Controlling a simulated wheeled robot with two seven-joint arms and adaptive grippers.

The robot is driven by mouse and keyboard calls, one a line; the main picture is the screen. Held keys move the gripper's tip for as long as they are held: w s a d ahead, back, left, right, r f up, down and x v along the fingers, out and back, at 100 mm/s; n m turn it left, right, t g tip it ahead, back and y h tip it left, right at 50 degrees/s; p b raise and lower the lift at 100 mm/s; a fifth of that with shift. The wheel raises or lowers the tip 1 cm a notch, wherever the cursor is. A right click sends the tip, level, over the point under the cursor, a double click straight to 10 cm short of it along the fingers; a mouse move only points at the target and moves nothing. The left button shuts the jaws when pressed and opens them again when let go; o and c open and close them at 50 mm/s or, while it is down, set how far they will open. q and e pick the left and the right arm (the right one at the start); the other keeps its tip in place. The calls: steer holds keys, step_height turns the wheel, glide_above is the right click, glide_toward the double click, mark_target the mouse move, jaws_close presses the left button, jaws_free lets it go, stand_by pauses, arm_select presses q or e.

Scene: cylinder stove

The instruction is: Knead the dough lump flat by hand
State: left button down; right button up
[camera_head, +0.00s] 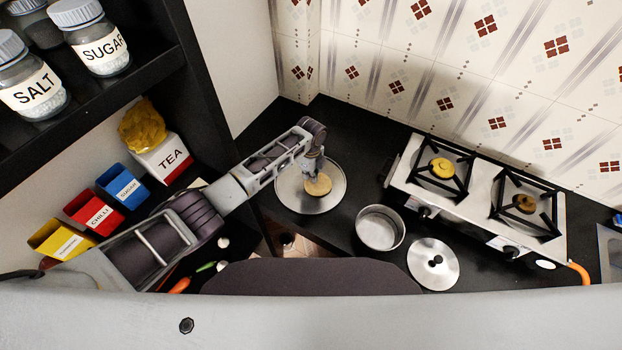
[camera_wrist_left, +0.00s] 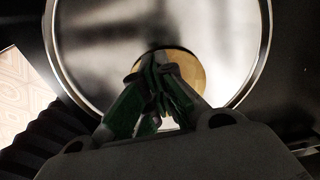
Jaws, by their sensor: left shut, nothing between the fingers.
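The dough lump (camera_head: 319,186) is a pale tan, round, flattish piece on a round metal plate (camera_head: 293,199). The plate lies on the black counter. My left gripper (camera_head: 313,172) is over the dough with its fingers pointing down, shut and empty. In the left wrist view the closed fingertips (camera_wrist_left: 160,62) cover the middle of the dough (camera_wrist_left: 190,65), which shows on both sides of them inside the plate's rim (camera_wrist_left: 262,70). I cannot tell whether the fingertips touch the dough. My right gripper is not in view.
A metal pot (camera_head: 380,229) and a lid (camera_head: 433,264) stand right of the plate, before a two-burner stove (camera_head: 473,197). Red, blue and yellow boxes and a TEA box (camera_head: 164,160) stand at left. A dark shelf with jars (camera_head: 95,40) is at upper left.

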arm_select(q)
steer(key=shift+r, duration=1.55)
step_height(320, 180, up, 6)
stand_by(0.4)
stand_by(0.3)
step_height(320, 180, up, 12)
stand_by(0.8)
steer(key=shift+f, duration=0.1)
stand_by(0.4)
